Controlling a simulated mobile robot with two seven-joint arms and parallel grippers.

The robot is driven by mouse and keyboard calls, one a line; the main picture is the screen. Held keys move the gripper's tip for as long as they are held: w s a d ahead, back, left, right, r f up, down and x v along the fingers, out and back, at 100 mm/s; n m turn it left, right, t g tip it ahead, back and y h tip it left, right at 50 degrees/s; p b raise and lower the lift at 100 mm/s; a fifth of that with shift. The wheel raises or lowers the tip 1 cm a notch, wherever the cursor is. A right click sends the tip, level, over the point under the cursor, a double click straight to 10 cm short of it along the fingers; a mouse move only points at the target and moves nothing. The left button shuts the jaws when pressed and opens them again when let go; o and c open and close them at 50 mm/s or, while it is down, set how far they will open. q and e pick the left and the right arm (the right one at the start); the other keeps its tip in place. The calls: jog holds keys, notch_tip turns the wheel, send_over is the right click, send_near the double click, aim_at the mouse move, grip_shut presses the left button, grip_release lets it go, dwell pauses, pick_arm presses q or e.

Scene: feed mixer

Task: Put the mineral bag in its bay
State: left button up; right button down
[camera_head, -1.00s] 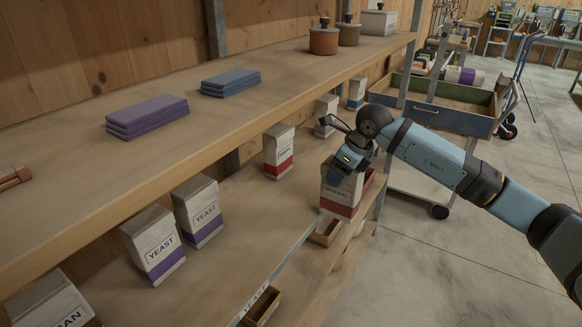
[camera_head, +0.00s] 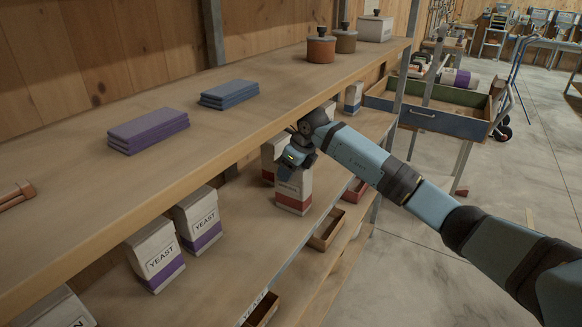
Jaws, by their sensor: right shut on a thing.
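The mineral bag (camera_head: 295,190), white with a red band at its base, is upright over the lower shelf board (camera_head: 240,232). My right gripper (camera_head: 294,160) is shut on its top, under the edge of the upper board. I cannot tell whether the bag's base touches the board. Another pale bag (camera_head: 269,158) stands close behind it, partly hidden by the gripper and the held bag. My left gripper is not in view.
Two yeast bags (camera_head: 155,254) (camera_head: 198,219) stand to the left on the lower board. Small open trays (camera_head: 327,230) (camera_head: 262,309) sit along its front, with a red one (camera_head: 355,190) farther right.

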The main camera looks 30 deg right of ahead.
jog(key=shift+d+r, duration=0.15)
jog(key=shift+c, duration=1.5)
grip_release()
jog(key=shift+s, duration=0.1)
jog(key=s+d+b, duration=0.1)
jog(key=s+d, duration=0.2)
jog(key=s, duration=0.2)
jog(key=s+d+r+b, duration=0.1)
jog(key=s+d, duration=0.2)
jog(key=s, duration=0.2)
jog(key=shift+s, duration=0.35)
